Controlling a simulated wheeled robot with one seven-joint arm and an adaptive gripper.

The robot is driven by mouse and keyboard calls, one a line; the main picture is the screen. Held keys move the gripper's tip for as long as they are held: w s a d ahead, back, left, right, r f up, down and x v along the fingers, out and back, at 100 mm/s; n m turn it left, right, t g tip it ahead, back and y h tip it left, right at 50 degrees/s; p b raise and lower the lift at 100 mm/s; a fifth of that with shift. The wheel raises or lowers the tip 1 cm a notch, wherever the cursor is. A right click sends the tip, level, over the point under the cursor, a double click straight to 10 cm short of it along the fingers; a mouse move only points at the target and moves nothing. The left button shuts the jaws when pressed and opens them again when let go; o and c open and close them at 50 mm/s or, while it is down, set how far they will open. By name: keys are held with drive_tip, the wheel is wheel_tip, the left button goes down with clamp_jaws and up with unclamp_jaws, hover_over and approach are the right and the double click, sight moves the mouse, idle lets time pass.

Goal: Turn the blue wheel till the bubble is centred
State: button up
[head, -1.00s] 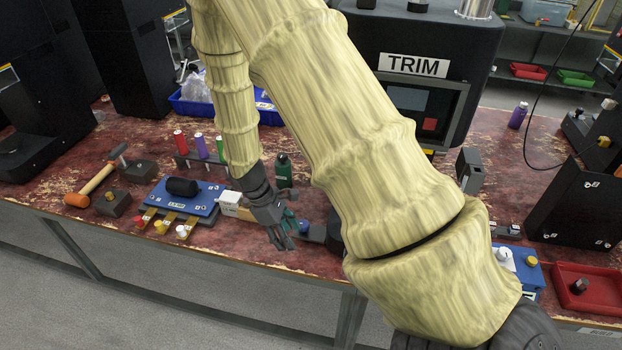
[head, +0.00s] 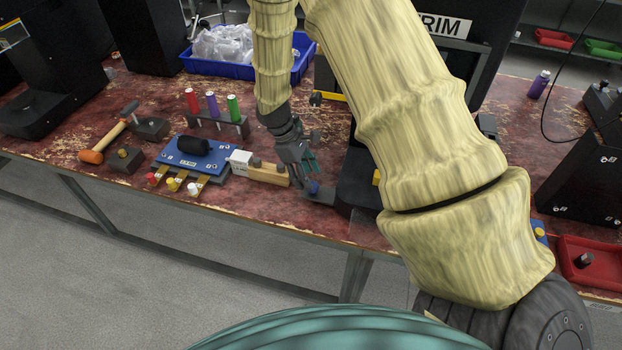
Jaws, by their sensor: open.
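A small blue wheel (head: 314,187) sits on a low dark grey block (head: 323,197) near the front edge of the bench. My gripper (head: 306,174) is open, its fingers pointing down just above and to the left of the wheel. The fingers overlap part of the block in the picture. I cannot tell whether they touch the wheel. No bubble or level vial can be made out at this size.
A wooden block with a white part (head: 240,162) lies left of my gripper. A dark machine rises behind my arm. A red tray (head: 590,262) lies right.

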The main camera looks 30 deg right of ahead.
drive_tip(key=shift+x, duration=1.5)
drive_tip(key=shift+c, duration=0.2)
drive_tip(key=c, duration=1)
drive_tip(key=shift+o, duration=0.2)
drive_tip(key=shift+r+p, duration=0.1)
drive_tip(key=shift+p, duration=0.25)
